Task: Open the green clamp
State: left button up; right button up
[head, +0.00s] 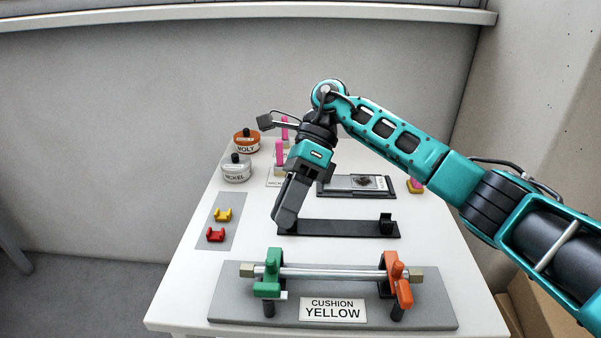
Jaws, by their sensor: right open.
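The green clamp (268,283) stands at the left end of a grey fixture board (225,307) at the table's front. A silver tube (325,272) runs from it to an orange clamp (398,279) on the right. The green clamp appears closed around the tube. My right gripper (285,222) is open, pointing down behind and slightly right of the green clamp, apart from it, by the left end of a black tray. The gap between its fingers is hard to see from this side. My left gripper is not in view.
A sign reading "CUSHION YELLOW" (332,310) is on the board. A black tray (340,229) lies mid-table. The front-left table corner is clear.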

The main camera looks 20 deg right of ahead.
jog(key=v, duration=0.9)
